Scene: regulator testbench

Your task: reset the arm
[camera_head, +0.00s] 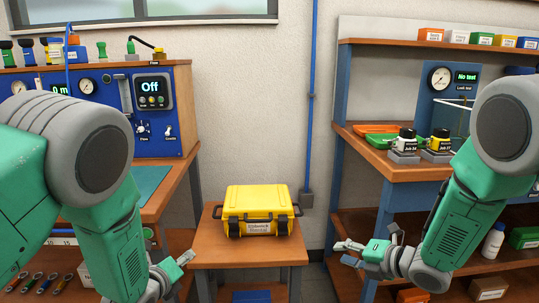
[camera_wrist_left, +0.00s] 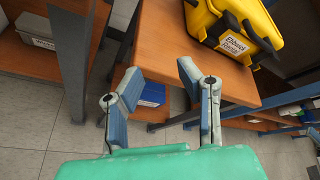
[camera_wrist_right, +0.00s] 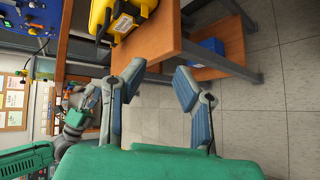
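My left gripper (camera_head: 178,268) hangs low at the left front of the small wooden table, and its two fingers (camera_wrist_left: 160,92) stand apart with nothing between them in the left wrist view. My right gripper (camera_head: 352,253) is low to the right of that table, in front of the right bench. Its fingers (camera_wrist_right: 158,88) are also apart and empty in the right wrist view. Both grippers are clear of the table and the case. Both of my green arms reach down from the sides of the head view.
A yellow case (camera_head: 259,210) stands shut on the small table (camera_head: 250,253). The left bench carries a blue test panel (camera_head: 165,112) reading "Off". Floor between the benches is partly free.

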